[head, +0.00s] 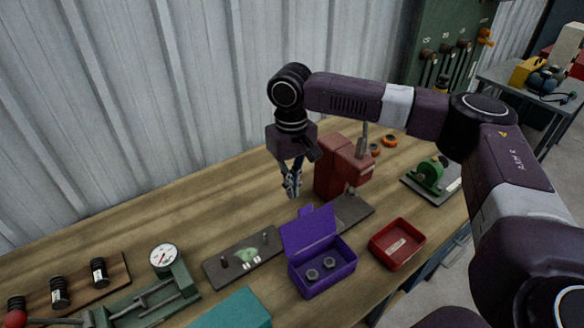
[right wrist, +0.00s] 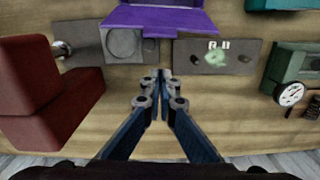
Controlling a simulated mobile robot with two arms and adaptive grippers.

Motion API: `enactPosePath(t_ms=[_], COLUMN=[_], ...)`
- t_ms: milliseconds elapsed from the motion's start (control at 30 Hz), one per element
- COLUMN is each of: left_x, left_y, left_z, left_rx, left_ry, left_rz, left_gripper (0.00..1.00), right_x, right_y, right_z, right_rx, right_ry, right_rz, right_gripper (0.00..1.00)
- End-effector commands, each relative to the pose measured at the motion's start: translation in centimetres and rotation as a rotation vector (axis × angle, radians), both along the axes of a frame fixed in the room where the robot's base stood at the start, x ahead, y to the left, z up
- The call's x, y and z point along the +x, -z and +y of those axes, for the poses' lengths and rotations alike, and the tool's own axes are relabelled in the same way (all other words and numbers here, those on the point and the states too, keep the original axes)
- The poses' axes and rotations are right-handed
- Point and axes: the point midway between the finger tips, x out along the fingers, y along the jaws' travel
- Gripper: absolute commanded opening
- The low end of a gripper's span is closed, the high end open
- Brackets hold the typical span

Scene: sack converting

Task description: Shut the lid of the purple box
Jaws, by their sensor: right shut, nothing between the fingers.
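The purple box (head: 325,278) stands on the wooden bench with its lid (head: 308,231) raised at its back edge. Inside the box lie a couple of small grey round parts (head: 313,274). My right gripper (head: 292,192) is shut and empty, pointing down behind the raised lid and apart from it. In the right wrist view, the right gripper (right wrist: 160,85) is below the purple lid (right wrist: 155,18), which shows at the top edge. My left gripper is not in view.
A red tray (head: 397,243) is right of the box. A grey plate (head: 243,257) lies to the left, with a teal block (head: 236,310) in front. Corrugated wall (head: 130,110) closes off the back.

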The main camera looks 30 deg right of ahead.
Motion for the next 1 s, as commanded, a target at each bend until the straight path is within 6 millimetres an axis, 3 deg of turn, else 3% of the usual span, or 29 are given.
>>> enactPosePath(t_ms=[67, 433, 1000], left_x=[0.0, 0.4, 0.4], left_y=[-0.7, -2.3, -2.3], left_z=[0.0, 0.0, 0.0], left_rx=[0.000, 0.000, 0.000], left_ry=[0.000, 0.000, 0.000], left_rz=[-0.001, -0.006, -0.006], left_gripper=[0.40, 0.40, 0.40], right_x=[-0.1, -3.4, -3.4], right_y=[1.6, 0.2, 0.2], right_z=[0.0, -0.3, -0.2], right_rx=[-0.001, -0.001, 0.002], right_ry=[0.000, 0.000, 0.000], right_rz=[0.004, -0.002, -0.011], right_gripper=[0.00, 0.00, 0.00])
